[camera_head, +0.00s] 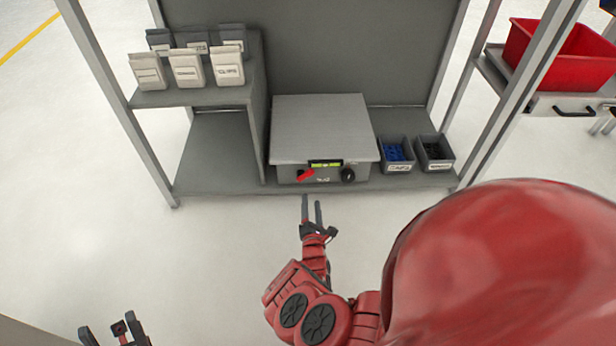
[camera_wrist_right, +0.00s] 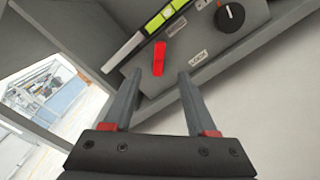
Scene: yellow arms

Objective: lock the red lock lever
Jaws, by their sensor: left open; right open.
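The red lock lever (camera_head: 305,175) is on the front face of a grey metal box (camera_head: 320,128), left of a black knob (camera_head: 348,175). In the right wrist view the lever (camera_wrist_right: 159,58) shows ahead of the fingers, upright in that picture and between their lines. My right gripper (camera_head: 311,203) is open and empty, just in front of the box and short of the lever. Its two fingers also show in the right wrist view (camera_wrist_right: 157,95). My left gripper (camera_head: 113,332) is open and empty at the bottom left, far from the box.
The box stands on a grey shelf (camera_head: 220,150) between upright posts. Two small bins (camera_head: 398,167) with blue and black parts are right of it. A red crate (camera_head: 590,65) is at the far right. Floor in front is clear.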

